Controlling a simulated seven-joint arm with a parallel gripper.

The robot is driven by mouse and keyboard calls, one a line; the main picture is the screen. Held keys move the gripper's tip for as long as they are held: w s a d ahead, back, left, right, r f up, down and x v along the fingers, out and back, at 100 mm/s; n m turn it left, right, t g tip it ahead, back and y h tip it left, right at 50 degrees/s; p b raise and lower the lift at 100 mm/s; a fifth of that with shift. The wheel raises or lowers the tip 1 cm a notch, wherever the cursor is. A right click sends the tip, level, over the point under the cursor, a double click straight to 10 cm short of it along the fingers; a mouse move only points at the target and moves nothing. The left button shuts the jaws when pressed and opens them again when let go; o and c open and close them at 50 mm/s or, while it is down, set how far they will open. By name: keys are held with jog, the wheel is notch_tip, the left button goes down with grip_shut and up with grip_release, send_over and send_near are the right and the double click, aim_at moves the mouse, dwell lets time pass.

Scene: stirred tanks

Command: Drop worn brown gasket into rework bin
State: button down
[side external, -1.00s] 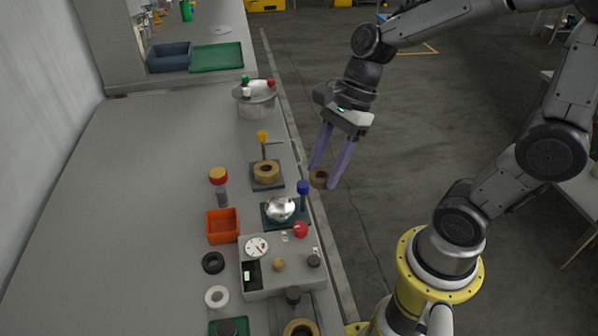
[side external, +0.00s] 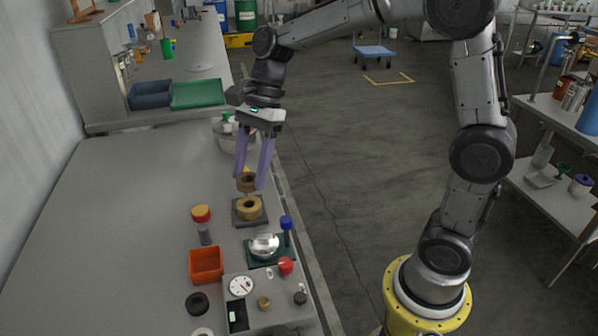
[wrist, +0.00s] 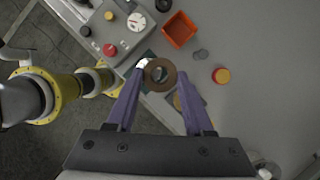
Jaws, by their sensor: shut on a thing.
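The worn brown gasket (side external: 246,183) is a brown ring held between the purple fingertips of my gripper (side external: 252,178). In the wrist view the gasket (wrist: 171,76) shows face-on between the fingertips, with its hole open. It hangs above the bench, near a tan ring (side external: 248,208) on a dark square plate. I see no label showing which container is the rework bin.
A blue-grey tray (side external: 150,95) and a green tray (side external: 197,94) sit at the far end. A red-and-yellow cap (side external: 201,213), a silver dome (side external: 264,245), a blue-topped post (side external: 286,223) and a gauge box (side external: 268,301) crowd the bench's right side. Its left side is clear.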

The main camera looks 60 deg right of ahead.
jog(key=w+a+f+n+g, duration=0.1)
jog(key=w+a+f+n, duration=0.2)
jog(key=a+f, duration=0.6)
jog(key=shift+w+a+f, duration=0.2)
jog(key=shift+w+a, duration=0.45)
jog(key=shift+w, duration=0.55)
send_over(210, 267)
jog(key=shift+f, duration=2.3)
grip_release()
